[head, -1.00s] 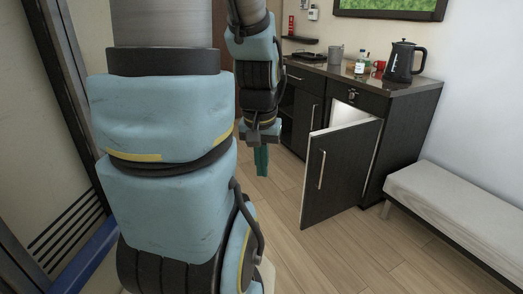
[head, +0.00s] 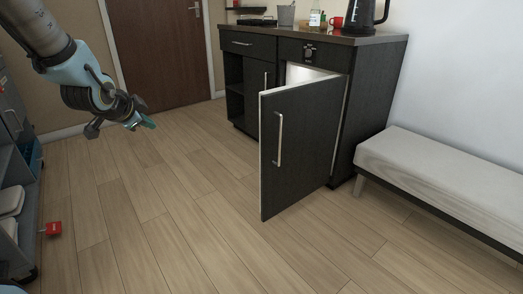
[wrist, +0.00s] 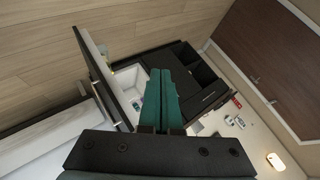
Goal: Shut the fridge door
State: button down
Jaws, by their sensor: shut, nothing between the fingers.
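The fridge door (head: 300,150) is a dark panel with a pale edge and a vertical metal handle (head: 279,139). It stands wide open, swung out from the lit fridge interior (head: 305,74) in the dark cabinet. My gripper (head: 149,122) is in the air left of the door, well apart from it, with its green fingers together and empty. In the wrist view the green fingers (wrist: 160,98) are closed side by side. The open door (wrist: 97,68) and the white fridge interior (wrist: 131,84) show beyond them there.
A bench (head: 440,178) stands right of the cabinet. A kettle (head: 362,14), red mug (head: 336,21) and bottle (head: 315,18) stand on the countertop. A brown door (head: 165,45) is behind. The wooden floor between my gripper and the fridge door is clear.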

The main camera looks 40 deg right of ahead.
jog(key=s+d+f+m+h+b, duration=0.1)
jog(key=d+f+m+h+b, duration=0.25)
jog(key=d, duration=0.35)
jog(key=s+d+f+m+h+b, duration=0.25)
jog(key=d+f+b, duration=0.2)
jog(key=d, duration=0.25)
jog(key=m+g+h+b, duration=0.4)
jog(key=m+h+b, duration=0.1)
jog(key=m+b, duration=0.45)
send_near(263, 126)
jog(key=s+a+r, duration=0.1)
jog(key=s+a, duration=0.1)
jog(key=s, duration=0.4)
jog(key=shift+n, duration=0.35)
jog(key=w+d+b, duration=0.1)
jog(key=d, duration=0.2)
jog(key=w+d+b, duration=0.1)
jog(key=d, duration=0.2)
jog(key=w+d+b, duration=0.1)
jog(key=d, duration=0.2)
jog(key=shift+w+d+r+b, duration=0.25)
jog(key=shift+w+d+b, duration=0.05)
jog(key=shift+w+b, duration=0.1)
jog(key=shift+w+d+r, duration=0.1)
jog(key=shift+w, duration=0.75)
